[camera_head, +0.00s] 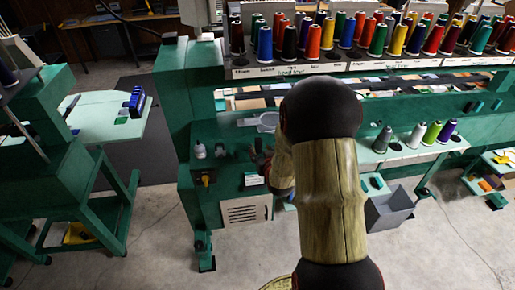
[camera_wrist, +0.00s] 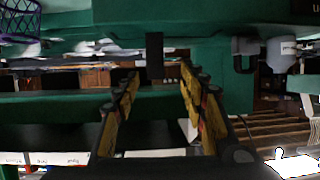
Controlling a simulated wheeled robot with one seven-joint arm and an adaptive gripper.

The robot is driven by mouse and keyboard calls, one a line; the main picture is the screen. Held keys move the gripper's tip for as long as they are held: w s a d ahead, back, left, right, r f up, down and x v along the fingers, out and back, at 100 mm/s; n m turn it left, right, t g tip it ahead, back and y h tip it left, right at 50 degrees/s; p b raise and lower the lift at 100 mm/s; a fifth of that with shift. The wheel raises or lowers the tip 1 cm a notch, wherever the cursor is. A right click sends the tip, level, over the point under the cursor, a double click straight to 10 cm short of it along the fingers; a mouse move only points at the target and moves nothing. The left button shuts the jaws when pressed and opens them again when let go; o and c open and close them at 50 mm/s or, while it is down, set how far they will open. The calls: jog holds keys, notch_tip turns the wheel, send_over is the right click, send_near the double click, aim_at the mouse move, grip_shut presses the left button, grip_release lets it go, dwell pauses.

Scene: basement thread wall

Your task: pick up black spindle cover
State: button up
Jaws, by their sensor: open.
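A small black upright piece, which looks like the black spindle cover (camera_wrist: 154,55), shows against the green shelf in the wrist view, which appears upside down. It lies beyond my fingertips, near the middle of the gap between them. My gripper (camera_wrist: 159,80) is open, its yellow-and-black fingers apart with nothing between them. In the head view my gripper (camera_head: 262,160) is partly hidden behind my arm, over the green shelf (camera_head: 230,133). I cannot clearly pick out the cover there among the dark items.
A white bottle (camera_head: 199,150) and a dark fitting (camera_head: 220,151) stand left of my gripper; the bottle also shows in the wrist view (camera_wrist: 281,52). Thread spools (camera_head: 313,42) line the rack above. A grey bin (camera_head: 388,211) hangs at right. The floor in front is clear.

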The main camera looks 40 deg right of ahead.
aim_at(260, 144)
jog(key=shift+w+f, duration=0.15)
jog(key=shift+w, duration=0.2)
jog(key=shift+x, duration=0.9)
jog(key=w+d, duration=0.1)
jog(key=w+d+f, duration=0.1)
jog(key=shift+w+d, duration=0.25)
jog(key=shift+d, duration=0.05)
jog(key=shift+w+d+f, duration=0.25)
jog(key=shift+w, duration=0.3)
jog(key=shift+c, duration=1)
jog(key=c, duration=0.7)
jog(key=shift+r, duration=0.1)
